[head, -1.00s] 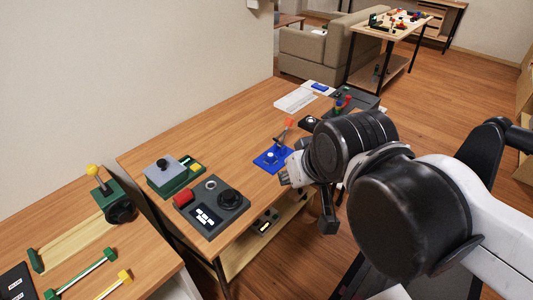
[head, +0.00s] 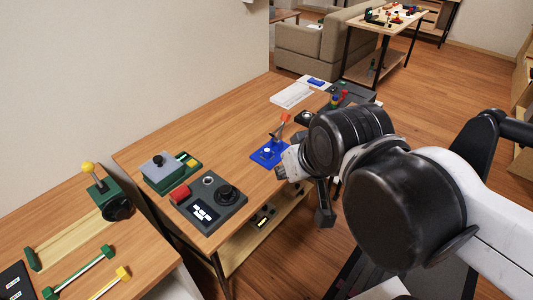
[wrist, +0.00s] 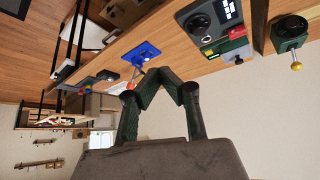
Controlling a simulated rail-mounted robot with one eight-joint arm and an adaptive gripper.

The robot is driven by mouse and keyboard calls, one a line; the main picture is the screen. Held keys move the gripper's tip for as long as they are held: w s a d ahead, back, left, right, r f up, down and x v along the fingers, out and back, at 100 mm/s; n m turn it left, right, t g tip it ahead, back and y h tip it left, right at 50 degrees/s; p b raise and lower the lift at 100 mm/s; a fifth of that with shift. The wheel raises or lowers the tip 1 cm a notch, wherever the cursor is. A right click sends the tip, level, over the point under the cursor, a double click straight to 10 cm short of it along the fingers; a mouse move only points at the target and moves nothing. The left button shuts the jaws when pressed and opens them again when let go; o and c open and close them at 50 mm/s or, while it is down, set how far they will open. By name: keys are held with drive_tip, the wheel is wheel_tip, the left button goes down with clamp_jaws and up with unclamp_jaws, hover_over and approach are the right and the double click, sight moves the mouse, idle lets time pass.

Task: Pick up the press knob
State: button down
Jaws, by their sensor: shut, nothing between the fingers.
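No part is labelled as the press knob, and I cannot tell which it is. A grey box with a small dark knob (head: 158,158) stands on a green base at the left of the table. Beside it, a dark panel (head: 225,212) carries a round black knob (head: 227,193) and a red part. A blue base (head: 268,153) with an orange-tipped lever stands further back. My gripper (wrist: 162,74) is shut and empty in the wrist view, its fingertips together. In the head view my arm hides most of it, beyond the table's right edge near the blue base.
The wooden table (head: 150,148) has bare wood between the panels. A white device (head: 291,95) and a dark panel with coloured parts lie at its far end. A nearer table holds a yellow-knobbed lever (head: 88,168) and green and yellow bars. A shelf sits under the table.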

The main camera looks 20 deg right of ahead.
drive_tip(key=c, duration=1.3)
unclamp_jaws()
